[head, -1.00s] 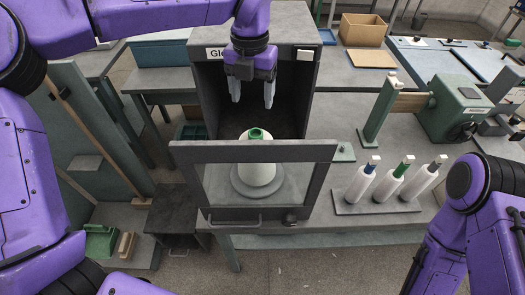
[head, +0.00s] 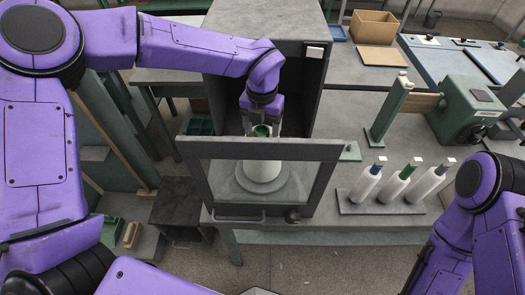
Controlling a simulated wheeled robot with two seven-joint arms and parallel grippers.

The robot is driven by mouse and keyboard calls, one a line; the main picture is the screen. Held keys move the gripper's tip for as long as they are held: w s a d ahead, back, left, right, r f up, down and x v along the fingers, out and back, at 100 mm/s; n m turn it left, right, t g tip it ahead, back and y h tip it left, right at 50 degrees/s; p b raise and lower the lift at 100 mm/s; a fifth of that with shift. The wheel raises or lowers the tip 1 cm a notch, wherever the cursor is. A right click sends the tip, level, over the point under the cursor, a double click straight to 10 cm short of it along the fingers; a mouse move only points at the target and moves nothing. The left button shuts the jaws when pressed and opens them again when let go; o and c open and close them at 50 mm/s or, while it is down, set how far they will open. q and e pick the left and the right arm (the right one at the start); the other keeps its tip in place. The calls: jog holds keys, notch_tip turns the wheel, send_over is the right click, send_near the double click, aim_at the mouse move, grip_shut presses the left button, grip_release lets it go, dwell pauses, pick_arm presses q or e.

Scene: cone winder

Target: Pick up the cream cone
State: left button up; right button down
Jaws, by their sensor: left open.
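The cream cone (head: 263,170) with a green top stands upright on a round grey plate (head: 284,186) in the dark cabinet (head: 325,95). I see its lower part through the window of the cabinet's front door frame (head: 320,153). My left gripper (head: 262,130) is open and points down, with its fingers on either side of the cone's green top. I cannot tell whether the fingers touch it. The fingertips are partly hidden behind the door frame's top bar. My right gripper is out of view; only part of my right arm shows at the right.
Several white bobbins (head: 397,188) with coloured tips stand in a grey rack (head: 352,208) to the right. A green machine (head: 467,108) and a green post (head: 388,110) stand farther back. A cardboard box (head: 374,26) is at the back. The cabinet's walls and door frame closely surround the cone.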

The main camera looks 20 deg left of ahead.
pick_arm(q)
jog(key=c, duration=1.2)
jog(key=shift+c, duration=0.2)
